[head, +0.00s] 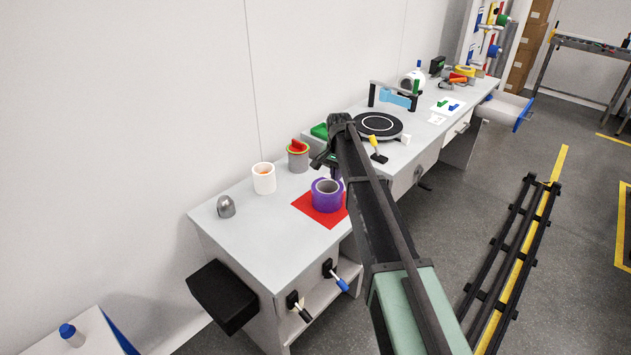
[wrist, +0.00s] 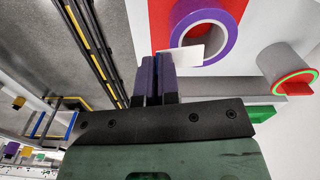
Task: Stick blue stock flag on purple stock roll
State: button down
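The purple stock roll (head: 320,204) stands on a red square on the near bench; it also shows in the wrist view (wrist: 225,37). My gripper (head: 326,166) is just above and behind it. In the wrist view, my gripper's fingers (wrist: 157,58) are close together, with a thin white flag-like piece (wrist: 185,56) at their tips. The piece overlaps the roll's rim and core in the picture; I cannot tell whether it touches. No blue shows on it. A small blue piece (head: 454,107) and a green one (head: 441,103) lie on a white sheet farther along the bench.
Left of the roll stand a white roll (head: 264,179), a grey roll with a green-red rim (head: 298,158) and a grey dome (head: 226,207). A black turntable (head: 376,126) and a small yellow-topped lever (head: 376,148) lie beyond my gripper. The front left bench top is clear.

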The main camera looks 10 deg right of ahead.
jog(key=w+m, duration=0.1)
jog(key=m, duration=0.5)
jog(key=w+f+m+b, duration=0.1)
jog(key=m, duration=0.6)
jog(key=w+m, duration=0.1)
jog(key=m, duration=0.6)
jog(key=shift+w+d+f, duration=0.15)
jog(key=shift+w+f, duration=0.2)
jog(key=shift+w, duration=0.05)
jog(key=b, duration=0.6)
send_over(334, 195)
notch_tip(334, 195, down, 6)
jog(key=shift+d+r, duration=0.1)
jog(key=shift+f+b, duration=1.3)
jog(key=shift+b, duration=0.1)
jog(key=shift+r, duration=0.1)
